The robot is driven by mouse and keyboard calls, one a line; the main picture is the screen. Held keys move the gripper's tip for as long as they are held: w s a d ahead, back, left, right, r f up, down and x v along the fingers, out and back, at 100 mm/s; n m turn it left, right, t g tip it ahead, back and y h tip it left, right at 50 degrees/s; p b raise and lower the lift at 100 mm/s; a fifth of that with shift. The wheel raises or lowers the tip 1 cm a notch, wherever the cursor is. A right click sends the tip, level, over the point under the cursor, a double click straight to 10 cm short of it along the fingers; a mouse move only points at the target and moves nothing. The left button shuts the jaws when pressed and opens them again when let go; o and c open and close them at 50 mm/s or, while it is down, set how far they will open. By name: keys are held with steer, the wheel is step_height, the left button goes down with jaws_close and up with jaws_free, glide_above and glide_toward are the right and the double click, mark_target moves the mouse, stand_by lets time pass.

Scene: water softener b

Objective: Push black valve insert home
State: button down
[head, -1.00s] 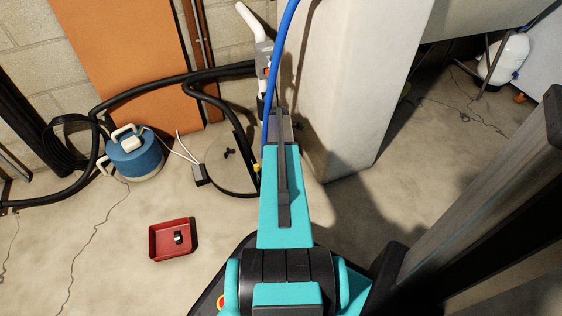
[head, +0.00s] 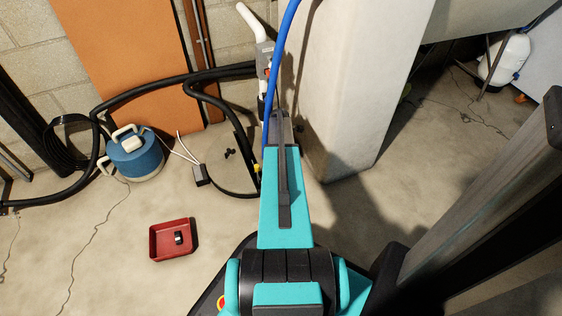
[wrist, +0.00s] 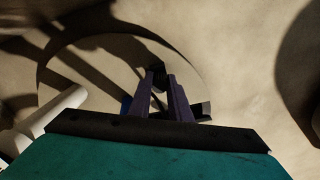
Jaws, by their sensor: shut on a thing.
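In the wrist view my gripper (wrist: 160,88) points away from the camera, its two dark fingers close together. A small black piece, which looks like the black valve insert (wrist: 156,73), is between the fingertips. Shadow hides its outline, and I cannot tell whether it sits in an opening or touches anything beyond. In the head view my own arm covers the fingers and the piece. A white pipe with grey and red fittings (head: 263,48) stands just beyond the end of my arm.
A blue hose (head: 274,75) runs close along my arm. A pale pillar (head: 335,110) stands right of it. Floor between tray and arm is clear.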

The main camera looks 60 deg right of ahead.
steer(key=shift+r+p, duration=1.65)
steer(key=shift+r, duration=0.6)
steer(key=shift+w, duration=0.1)
steer(key=w+a+r, duration=2.4)
steer(key=a+r, duration=0.7)
steer(key=a, duration=0.4)
steer(key=w+a+r, duration=0.1)
steer(key=a+r, duration=0.6)
steer(key=a, duration=0.4)
steer(key=a+r, duration=0.7)
steer(key=a, duration=0.4)
steer(key=shift+w+a+r, duration=0.15)
steer(key=shift+w+r, duration=0.15)
steer(key=shift+r, duration=0.05)
